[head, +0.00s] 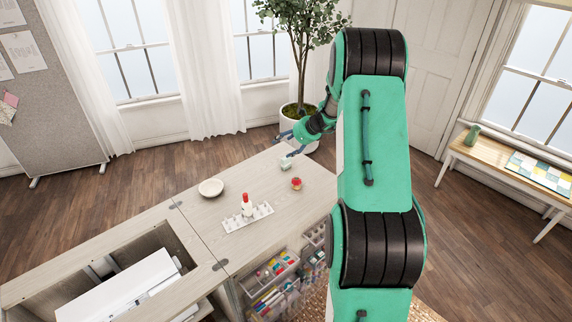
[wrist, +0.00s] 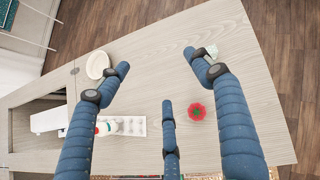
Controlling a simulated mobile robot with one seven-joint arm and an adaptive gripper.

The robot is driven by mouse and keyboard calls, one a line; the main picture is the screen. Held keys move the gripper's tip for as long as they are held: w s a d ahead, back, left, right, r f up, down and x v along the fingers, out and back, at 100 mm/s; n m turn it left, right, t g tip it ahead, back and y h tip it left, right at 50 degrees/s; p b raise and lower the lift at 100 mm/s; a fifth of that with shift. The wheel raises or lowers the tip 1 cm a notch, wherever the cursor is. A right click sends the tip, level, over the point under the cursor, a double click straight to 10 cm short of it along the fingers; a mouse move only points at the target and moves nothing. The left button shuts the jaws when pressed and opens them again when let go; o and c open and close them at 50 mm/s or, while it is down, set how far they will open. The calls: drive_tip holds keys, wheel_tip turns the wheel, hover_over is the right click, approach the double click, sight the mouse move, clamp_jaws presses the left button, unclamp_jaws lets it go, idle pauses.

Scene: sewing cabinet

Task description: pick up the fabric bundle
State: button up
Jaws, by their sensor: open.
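A small pale grey-green block (head: 286,163), which looks like the fabric bundle, lies on the cabinet top near its far right edge. In the wrist view the bundle (wrist: 212,50) is partly hidden behind the tip of the right finger. My gripper (head: 285,147) is above the far end of the cabinet top, close to the bundle. In the wrist view my gripper (wrist: 158,78) has its three blue fingers spread wide with nothing between them. I cannot tell the exact height above the bundle.
A red pincushion (head: 296,183) stands near the bundle. A white spool rack (head: 247,218) holding a red-topped bottle (head: 246,204) and a pale bowl (head: 211,188) are further left. A potted tree (head: 299,60) stands behind the cabinet. The surface between bowl and bundle is clear.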

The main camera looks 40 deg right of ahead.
sight(288, 159)
drive_tip(key=s+d+f+m+h, duration=0.1)
drive_tip(key=d+f+m, duration=0.3)
drive_tip(key=d+f, duration=0.3)
drive_tip(key=shift+s+d+f, duration=0.25)
drive_tip(key=shift+d+f, duration=0.15)
drive_tip(key=shift+d, duration=0.65)
drive_tip(key=shift+b+x, duration=0.95)
drive_tip(key=shift+x, duration=3.35)
drive_tip(key=shift+w, duration=0.15)
drive_tip(key=shift+b+x, duration=0.95)
drive_tip(key=shift+x, duration=1.6)
drive_tip(key=shift+c, duration=0.5)
drive_tip(key=c, duration=0.8)
